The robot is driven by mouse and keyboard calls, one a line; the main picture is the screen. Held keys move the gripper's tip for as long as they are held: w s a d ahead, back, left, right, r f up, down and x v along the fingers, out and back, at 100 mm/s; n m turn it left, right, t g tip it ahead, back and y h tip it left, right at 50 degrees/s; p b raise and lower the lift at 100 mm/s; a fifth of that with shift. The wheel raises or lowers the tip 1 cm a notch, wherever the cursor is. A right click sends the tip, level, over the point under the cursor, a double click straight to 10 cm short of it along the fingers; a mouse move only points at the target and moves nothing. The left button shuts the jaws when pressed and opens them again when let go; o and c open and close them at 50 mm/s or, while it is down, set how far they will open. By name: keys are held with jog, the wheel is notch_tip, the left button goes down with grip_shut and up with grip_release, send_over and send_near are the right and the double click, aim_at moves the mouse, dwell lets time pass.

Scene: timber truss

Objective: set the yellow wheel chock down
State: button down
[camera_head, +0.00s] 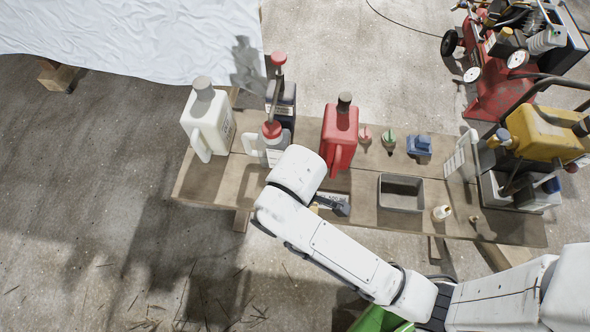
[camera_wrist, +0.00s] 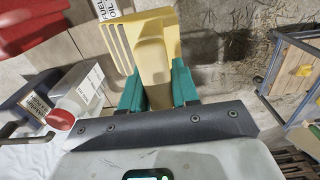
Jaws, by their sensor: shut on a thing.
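The yellow wheel chock (camera_wrist: 150,55) shows in the wrist view as a pale yellow wedge with a slotted, ribbed side. My gripper (camera_wrist: 157,88) has its green fingers shut on it, one on each side. The chock is in front of the palm, over or near the plank bench; I cannot tell whether it touches anything below. In the head view my white arm reaches to the left part of the wooden bench (camera_head: 360,212).
On the bench stand a white jug (camera_head: 208,120), a red-capped bottle (camera_head: 271,143), a red jug (camera_head: 340,132), a grey tray (camera_head: 401,193) and a blue item (camera_head: 419,145). A yellow can (camera_head: 543,133) stands at the right end.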

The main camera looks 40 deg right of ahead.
jog(key=w+d+f, duration=0.1)
jog(key=w, duration=0.1)
jog(key=w+d+f, duration=0.2)
jog(key=w+d, duration=0.1)
jog(key=shift+w, duration=0.3)
jog(key=w+d+f, duration=0.2)
jog(key=w+f, duration=0.1)
jog(key=f, duration=0.5)
jog(key=shift+w+d+f, duration=0.2)
jog(key=shift+w+f, duration=0.1)
jog(key=shift+f, duration=0.05)
jog(key=shift+f, duration=0.15)
jog(key=c, duration=0.8)
grip_release()
jog(key=shift+c, duration=0.2)
